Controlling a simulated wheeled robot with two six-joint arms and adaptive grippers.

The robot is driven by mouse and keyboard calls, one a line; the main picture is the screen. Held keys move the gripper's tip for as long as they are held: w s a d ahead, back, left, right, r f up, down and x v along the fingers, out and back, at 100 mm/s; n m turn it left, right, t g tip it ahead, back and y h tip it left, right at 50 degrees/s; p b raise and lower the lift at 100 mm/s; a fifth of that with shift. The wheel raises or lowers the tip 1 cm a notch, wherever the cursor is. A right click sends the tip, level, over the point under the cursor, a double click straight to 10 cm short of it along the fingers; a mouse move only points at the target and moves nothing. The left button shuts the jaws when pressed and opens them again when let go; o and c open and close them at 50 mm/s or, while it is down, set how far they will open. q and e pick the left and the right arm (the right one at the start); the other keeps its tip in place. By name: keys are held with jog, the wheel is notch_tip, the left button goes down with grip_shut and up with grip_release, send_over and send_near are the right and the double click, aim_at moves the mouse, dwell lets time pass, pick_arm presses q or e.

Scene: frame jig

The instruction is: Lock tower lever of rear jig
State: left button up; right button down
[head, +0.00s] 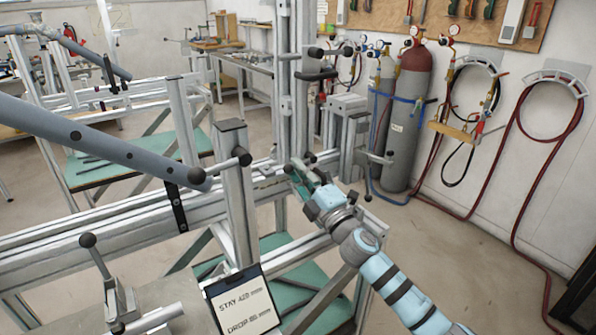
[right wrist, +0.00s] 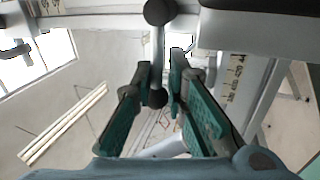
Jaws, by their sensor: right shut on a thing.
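The jig's tower is a tall aluminium column (head: 283,90) standing behind the main rail in the head view. My right gripper (head: 303,180) is at the tower's foot, reaching in from the lower right. In the right wrist view, its green-padded fingers (right wrist: 169,95) are closed around a metal lever (right wrist: 158,55) with dark ball ends, one above the fingers and one between them. A dark ball (head: 309,157) of this lever shows beside the gripper in the head view. The fingers hide part of the lever, so its lock state cannot be told. My left gripper is not in view.
A grey tube (head: 100,142) slants in from the left to a post (head: 238,195) with its own ball-ended handle. A sign (head: 243,302) stands at the front. Gas cylinders (head: 408,120) and hoses stand along the right wall. The floor at right is clear.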

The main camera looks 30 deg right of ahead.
jog(key=c, duration=1.7)
grip_release()
jog(key=shift+s, duration=0.1)
jog(key=v, duration=1.2)
